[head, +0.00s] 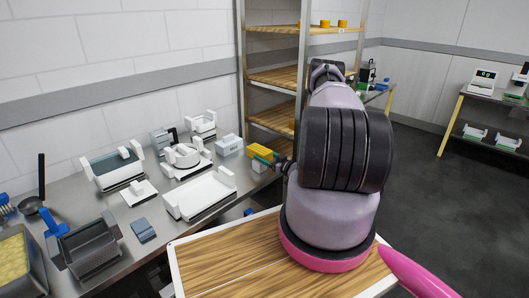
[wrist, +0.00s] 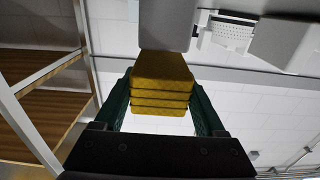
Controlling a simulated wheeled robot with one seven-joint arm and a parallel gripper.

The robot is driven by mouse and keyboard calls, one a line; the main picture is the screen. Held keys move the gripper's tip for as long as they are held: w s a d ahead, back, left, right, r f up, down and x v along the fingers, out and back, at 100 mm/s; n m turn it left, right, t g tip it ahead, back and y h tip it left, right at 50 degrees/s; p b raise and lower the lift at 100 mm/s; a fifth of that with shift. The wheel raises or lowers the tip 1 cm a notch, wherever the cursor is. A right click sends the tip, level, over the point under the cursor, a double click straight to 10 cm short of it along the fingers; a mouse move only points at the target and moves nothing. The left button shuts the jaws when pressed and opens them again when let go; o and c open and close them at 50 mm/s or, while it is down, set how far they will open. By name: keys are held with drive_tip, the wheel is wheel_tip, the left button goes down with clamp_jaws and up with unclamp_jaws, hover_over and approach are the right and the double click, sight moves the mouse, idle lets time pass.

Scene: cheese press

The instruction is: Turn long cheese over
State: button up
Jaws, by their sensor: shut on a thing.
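The long cheese (wrist: 162,82) is a yellow block with ridges across it, seen close up in the wrist view. My gripper (wrist: 162,98) is shut on it, with one green finger along each side. In the head view the yellow cheese (head: 262,150) shows at the far right end of the steel counter, beside the dark and green tip of my gripper (head: 270,159). My arm hides part of this area. I cannot tell whether the cheese touches the surface below.
The steel counter (head: 150,215) holds a white tray (head: 200,194), a white round mould (head: 182,156), a grey open mould (head: 90,247) and a white box (head: 230,145). A wooden shelf rack (head: 275,76) stands close behind the gripper. A wooden board (head: 235,272) lies in front.

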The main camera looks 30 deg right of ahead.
drive_tip(key=shift+f, duration=0.3)
drive_tip(key=shift+f, duration=0.25)
idle(0.5)
drive_tip(key=o, duration=1.5)
drive_tip(key=v, duration=0.9)
